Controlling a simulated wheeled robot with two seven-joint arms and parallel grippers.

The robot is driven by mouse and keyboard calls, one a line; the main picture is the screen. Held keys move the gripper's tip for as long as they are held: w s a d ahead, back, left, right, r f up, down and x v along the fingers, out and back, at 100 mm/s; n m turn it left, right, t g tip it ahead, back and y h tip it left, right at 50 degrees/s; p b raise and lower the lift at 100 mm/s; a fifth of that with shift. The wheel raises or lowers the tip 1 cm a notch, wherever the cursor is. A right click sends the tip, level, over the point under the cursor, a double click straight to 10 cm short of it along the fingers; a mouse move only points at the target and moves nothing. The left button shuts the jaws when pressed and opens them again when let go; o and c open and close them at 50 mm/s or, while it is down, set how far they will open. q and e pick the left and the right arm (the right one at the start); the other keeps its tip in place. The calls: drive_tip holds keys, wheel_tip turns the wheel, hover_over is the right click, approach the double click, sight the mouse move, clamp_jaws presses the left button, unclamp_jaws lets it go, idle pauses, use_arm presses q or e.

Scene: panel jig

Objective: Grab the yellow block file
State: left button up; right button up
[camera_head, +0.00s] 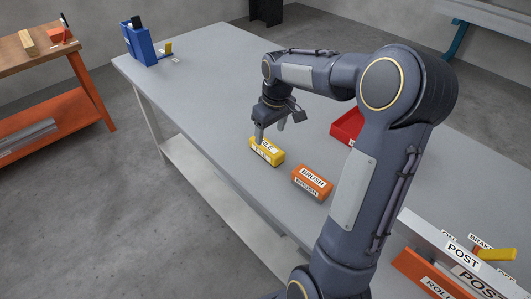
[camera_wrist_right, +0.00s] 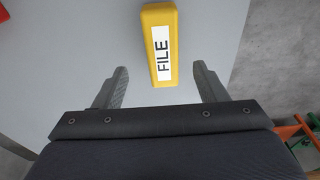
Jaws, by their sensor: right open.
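The yellow block labelled FILE (camera_head: 266,153) lies on the grey table near its front edge in the head view. In the right wrist view the yellow block (camera_wrist_right: 168,45) lies ahead of the fingertips, lined up with the gap between them. My right gripper (camera_head: 271,132) hangs just above and beside the block in the head view, partly overlapping its far side. In the right wrist view my right gripper (camera_wrist_right: 160,80) is open and empty, one finger to each side. My left gripper is not in view.
An orange block labelled BRUSH (camera_head: 312,182) lies right of the yellow block. A red bin (camera_head: 347,127) is partly hidden behind my arm. A labelled rack (camera_head: 450,254) stands at lower right, a blue holder (camera_head: 141,46) at the far left.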

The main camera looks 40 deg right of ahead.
sight(267, 145)
drive_tip(key=shift+f, duration=0.55)
drive_tip(key=f, duration=0.3)
drive_tip(key=w+f, duration=0.1)
drive_tip(key=f, duration=0.2)
drive_tip(key=shift+w+a, duration=0.1)
drive_tip(key=shift+a, duration=0.1)
drive_tip(key=c, duration=1.2)
drive_tip(key=shift+c, duration=0.5)
drive_tip(key=shift+r, duration=0.1)
